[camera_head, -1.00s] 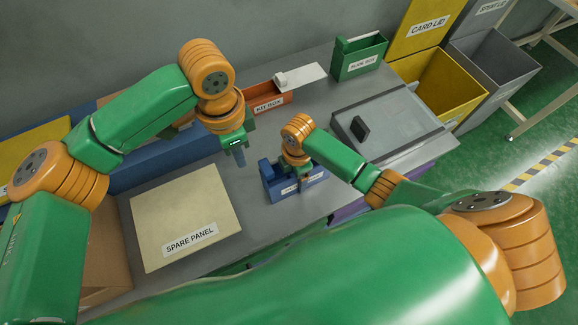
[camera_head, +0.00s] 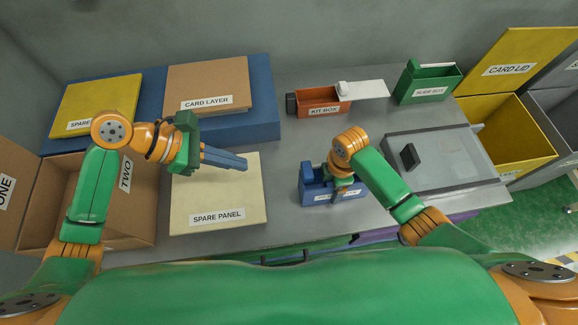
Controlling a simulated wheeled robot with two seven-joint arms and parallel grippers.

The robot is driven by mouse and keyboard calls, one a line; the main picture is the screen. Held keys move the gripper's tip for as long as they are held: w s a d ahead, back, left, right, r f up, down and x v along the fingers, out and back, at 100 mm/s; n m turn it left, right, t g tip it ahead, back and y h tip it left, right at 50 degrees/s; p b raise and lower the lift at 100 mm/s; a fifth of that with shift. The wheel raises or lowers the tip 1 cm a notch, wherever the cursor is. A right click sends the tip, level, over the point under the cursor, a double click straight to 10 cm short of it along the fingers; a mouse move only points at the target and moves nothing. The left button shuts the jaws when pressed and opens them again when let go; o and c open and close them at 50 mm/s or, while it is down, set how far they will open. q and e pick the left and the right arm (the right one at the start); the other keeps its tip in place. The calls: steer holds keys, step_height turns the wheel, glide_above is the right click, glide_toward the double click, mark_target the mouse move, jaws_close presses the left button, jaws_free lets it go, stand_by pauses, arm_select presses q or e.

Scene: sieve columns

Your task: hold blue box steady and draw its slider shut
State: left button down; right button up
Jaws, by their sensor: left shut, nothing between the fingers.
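The blue box (camera_head: 308,193) stands on the grey bench near its front edge, with pale labels on its front. My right gripper (camera_head: 343,183) is at the right part of the box, seen from above. Its wrist hides its fingers and part of the box top, so I cannot tell how it grips or where the slider sits. My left gripper (camera_head: 240,162) is shut and empty. It hangs above the spare panel, left of the blue box and apart from it, with its fingers pointing right.
The spare panel (camera_head: 218,205) lies left of the blue box. Behind stand the orange kit box (camera_head: 317,108) with a white lid and the green slide box (camera_head: 428,88). A grey tray (camera_head: 455,160) with a dark handle lies right. Open cartons (camera_head: 115,232) stand left.

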mark_target(302, 173)
arm_select(q)
steer(key=x, duration=0.4)
steer(key=d+r+x, duration=0.1)
steer(key=x, duration=0.6)
steer(key=shift+d, duration=1)
